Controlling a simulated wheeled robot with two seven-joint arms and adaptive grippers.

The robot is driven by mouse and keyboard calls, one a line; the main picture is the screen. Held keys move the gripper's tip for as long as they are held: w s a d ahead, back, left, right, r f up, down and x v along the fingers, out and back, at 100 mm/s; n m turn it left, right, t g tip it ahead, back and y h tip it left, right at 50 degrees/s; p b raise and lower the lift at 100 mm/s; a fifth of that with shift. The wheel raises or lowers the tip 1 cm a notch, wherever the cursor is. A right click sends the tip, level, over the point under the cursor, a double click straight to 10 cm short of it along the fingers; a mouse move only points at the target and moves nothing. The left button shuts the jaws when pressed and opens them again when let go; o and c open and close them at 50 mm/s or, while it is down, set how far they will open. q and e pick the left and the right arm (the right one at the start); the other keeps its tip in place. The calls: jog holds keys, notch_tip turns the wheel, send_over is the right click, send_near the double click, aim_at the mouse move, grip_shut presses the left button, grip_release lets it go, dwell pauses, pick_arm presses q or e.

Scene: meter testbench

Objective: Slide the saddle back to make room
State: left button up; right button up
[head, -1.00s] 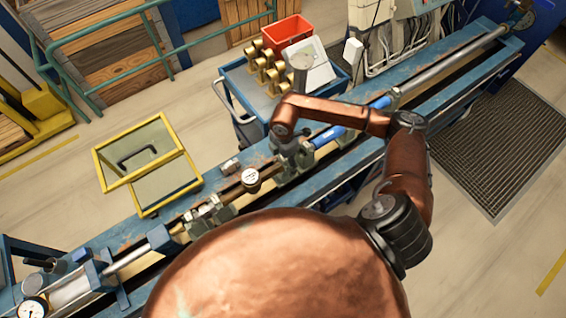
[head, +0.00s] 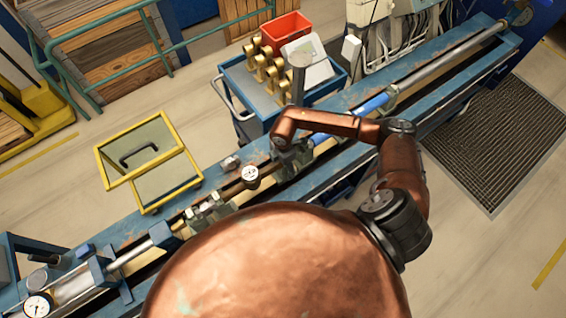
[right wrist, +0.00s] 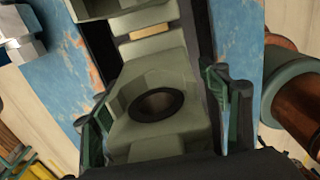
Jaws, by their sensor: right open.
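The saddle (right wrist: 140,133) is a grey-green block with a dark round bore, seated on the blue bench between its rails. My right gripper (right wrist: 165,100) is open, with one finger on each side of the saddle in the right wrist view. The fingers look close to the block's sides, but I cannot tell whether they touch it. In the head view my right gripper (head: 290,155) is down at the bench line, and my wrist mostly hides the saddle there. My left gripper is not in view.
A dial gauge (head: 250,175) stands left of the gripper on the bench. A blue tube (head: 373,104) lies along the rails to the right. A blue trolley (head: 258,125) with brass fittings and a red bin (head: 286,29) stands behind.

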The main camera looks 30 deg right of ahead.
jog(key=shift+f, duration=0.1)
jog(key=shift+c, duration=0.5)
grip_shut()
dwell(0.4)
